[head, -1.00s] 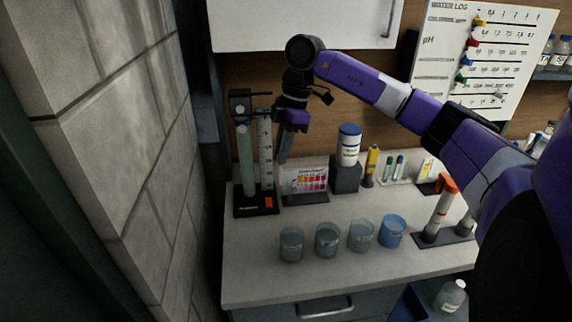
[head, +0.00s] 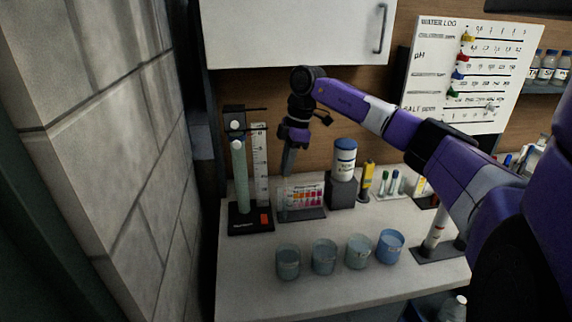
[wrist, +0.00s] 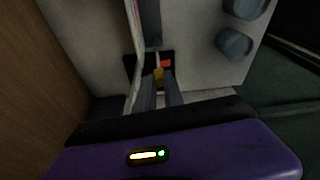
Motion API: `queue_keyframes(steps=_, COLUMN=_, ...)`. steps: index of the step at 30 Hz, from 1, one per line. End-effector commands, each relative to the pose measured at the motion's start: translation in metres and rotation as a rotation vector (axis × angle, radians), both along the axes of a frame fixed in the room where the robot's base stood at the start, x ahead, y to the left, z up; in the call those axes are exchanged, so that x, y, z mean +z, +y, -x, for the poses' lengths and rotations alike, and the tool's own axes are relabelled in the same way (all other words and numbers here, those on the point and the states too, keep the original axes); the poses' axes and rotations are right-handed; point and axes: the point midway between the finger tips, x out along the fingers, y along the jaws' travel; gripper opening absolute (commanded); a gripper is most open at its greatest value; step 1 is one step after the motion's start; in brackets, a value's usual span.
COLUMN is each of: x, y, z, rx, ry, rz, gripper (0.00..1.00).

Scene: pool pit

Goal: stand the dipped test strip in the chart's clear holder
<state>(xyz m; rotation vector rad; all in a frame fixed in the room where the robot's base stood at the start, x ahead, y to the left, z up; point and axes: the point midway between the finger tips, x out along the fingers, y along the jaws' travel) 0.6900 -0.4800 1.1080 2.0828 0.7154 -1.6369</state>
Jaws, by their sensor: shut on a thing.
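My gripper (head: 288,172) points down just above the left part of the colour chart (head: 305,197), which stands on a dark base on the counter. The strip is too small to make out in the head view. The chart's clear holder is hard to tell apart from the chart's left side, and I cannot see the strip touching it.
A tall tube stand (head: 241,178) with a ruler (head: 260,165) stands close left of the chart. A white-and-blue canister (head: 343,160) on a dark block stands right. Several cups (head: 324,258) line the front. A cabinet (head: 290,35) hangs above.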

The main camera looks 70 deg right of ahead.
Motion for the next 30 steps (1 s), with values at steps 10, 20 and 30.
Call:
queue_keyframes(steps=10, x=-0.007, y=0.000, z=0.000, rx=0.001, ry=0.000, rz=0.000, gripper=0.00)
queue_keyframes(steps=20, x=-0.011, y=0.000, z=0.000, rx=0.000, ry=0.000, rz=0.000, gripper=0.00)
queue_keyframes(steps=30, x=-0.020, y=0.000, z=0.000, rx=0.000, ry=0.000, rz=0.000, gripper=0.00)
